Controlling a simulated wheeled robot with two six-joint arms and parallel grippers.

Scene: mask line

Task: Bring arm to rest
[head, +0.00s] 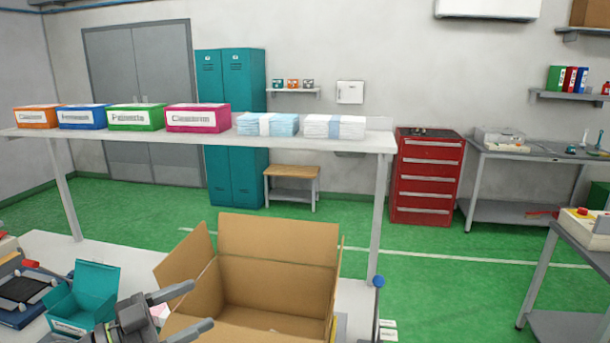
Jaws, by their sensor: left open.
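My left gripper (183,310) shows at the bottom of the head view, its two grey fingers apart with nothing between them. It is in front of the left side of an open cardboard box (290,250), whose flaps stand up. A small open teal box (97,277) is on the white table just left of the gripper. A small pinkish-white item (159,313) shows partly behind the fingers. My right gripper is not in view.
A raised shelf (300,138) across the table holds orange, blue, green and magenta boxes and two stacks of masks (267,124). A dark device (24,290) sits at the lower left. A blue-topped post (378,283) stands right of the carton. Green floor lies beyond.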

